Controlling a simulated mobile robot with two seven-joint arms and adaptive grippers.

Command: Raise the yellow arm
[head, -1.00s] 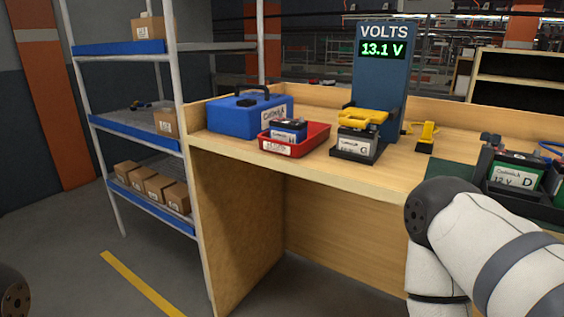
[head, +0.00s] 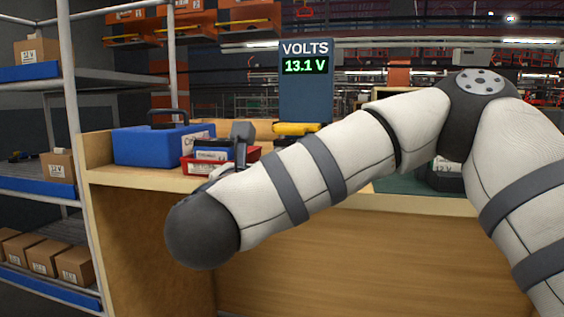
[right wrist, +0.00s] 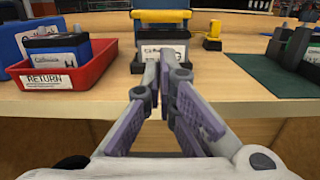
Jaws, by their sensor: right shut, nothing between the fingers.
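The yellow arm (head: 297,128) lies low across the tester, in front of the blue VOLTS panel (head: 305,97), which reads 13.1 V. In the right wrist view the yellow arm (right wrist: 160,16) sits across the top of a dark battery (right wrist: 163,45) with a white label. My right gripper (right wrist: 158,70) is shut and empty, in front of and below the yellow arm and apart from it. In the head view my right arm's links hide the battery and most of this gripper. My left gripper is not in view.
A red RETURN tray (right wrist: 95,70) holding a battery stands left of the tester, with a blue case (head: 160,144) beyond it. A small yellow stand (right wrist: 213,30) and a green mat (right wrist: 265,75) are on the right. The bench front (right wrist: 235,92) is clear.

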